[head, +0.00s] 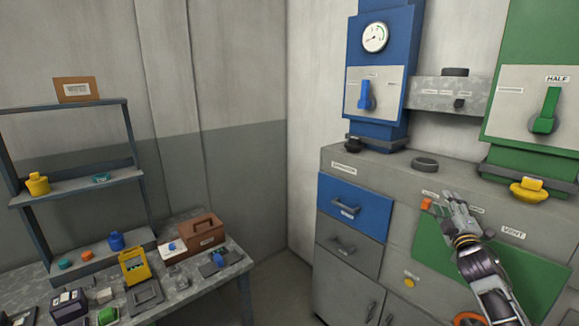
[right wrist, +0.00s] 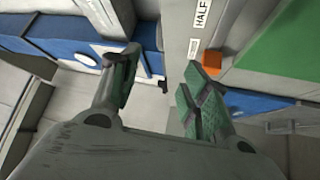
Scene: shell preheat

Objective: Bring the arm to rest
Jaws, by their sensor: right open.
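My right gripper (head: 455,200) is raised in front of the grey cabinet, at the right of the head view. It shows in the right wrist view (right wrist: 163,72) with its two green-padded fingers apart and nothing between them. A small orange block-like part (head: 427,204) on the cabinet is just left of the fingertips in the head view. The same orange part shows beside the right-hand finger in the wrist view (right wrist: 212,60). My left gripper is not in view.
The grey cabinet (head: 400,172) carries a blue unit (head: 378,50) with a gauge, a green unit (head: 538,60) and a yellow knob (head: 529,188). A blue drawer front (head: 354,207) is below. A cluttered workbench (head: 222,285) and a shelf (head: 85,187) stand at the left.

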